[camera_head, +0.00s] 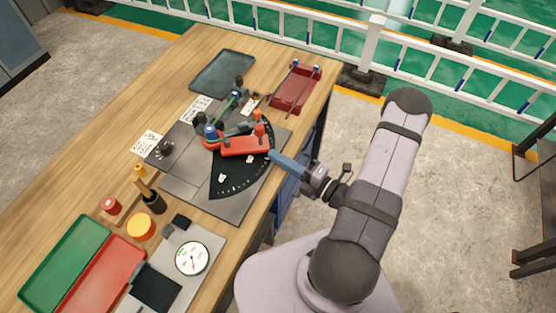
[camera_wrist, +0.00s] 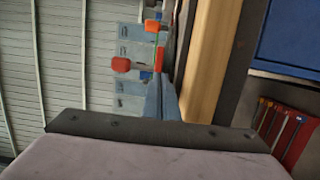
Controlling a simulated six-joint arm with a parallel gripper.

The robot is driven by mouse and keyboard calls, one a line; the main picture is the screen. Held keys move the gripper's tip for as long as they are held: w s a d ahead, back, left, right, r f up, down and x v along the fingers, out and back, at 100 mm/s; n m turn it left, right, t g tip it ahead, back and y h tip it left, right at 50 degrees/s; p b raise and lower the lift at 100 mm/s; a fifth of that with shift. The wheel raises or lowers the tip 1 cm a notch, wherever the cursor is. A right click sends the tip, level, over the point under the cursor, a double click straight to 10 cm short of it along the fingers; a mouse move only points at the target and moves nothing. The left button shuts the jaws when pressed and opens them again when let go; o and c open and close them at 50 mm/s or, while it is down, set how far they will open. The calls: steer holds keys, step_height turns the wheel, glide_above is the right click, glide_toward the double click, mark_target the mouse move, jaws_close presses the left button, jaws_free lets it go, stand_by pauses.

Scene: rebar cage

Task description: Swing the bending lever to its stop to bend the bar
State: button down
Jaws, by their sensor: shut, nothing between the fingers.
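The bending lever (camera_head: 243,146) is a red arm lying over a black fan-shaped dial plate (camera_head: 232,178) with white tick marks. An orange-red upright knob (camera_head: 259,131) stands near the lever's outer end, and a second orange knob (camera_head: 257,115) is just behind it. Two orange-red knobs also show in the wrist view, one at the left (camera_wrist: 121,64) and one higher up (camera_wrist: 153,26). My gripper (camera_head: 273,155) is shut and empty, its blue fingers just right of the lever's end. Whether they touch it I cannot tell. The bar is hard to make out among the bender parts.
A red tray (camera_head: 290,103) with rods across it and a dark tray (camera_head: 222,74) stand at the back. A round gauge (camera_head: 192,258), a green tray (camera_head: 66,262) and a red tray (camera_head: 104,277) are at the front left. The wooden table's edge (camera_wrist: 209,60) runs beside my fingers.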

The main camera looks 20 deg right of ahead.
mark_target(283, 142)
steer(key=w+d+n+g+y, duration=0.1)
steer(key=w, duration=0.1)
steer(key=w+d+n+g+y+b, duration=0.1)
steer(key=w, duration=0.1)
steer(key=w+d+y+b, duration=0.1)
steer(key=w, duration=0.1)
steer(key=shift+d+f+n+g, duration=0.1)
steer(key=shift+d+n+g, duration=0.1)
steer(key=shift+n+g, duration=0.2)
steer(key=shift+w+d, duration=0.2)
steer(key=shift+w, duration=0.15)
steer(key=shift+s, duration=0.1)
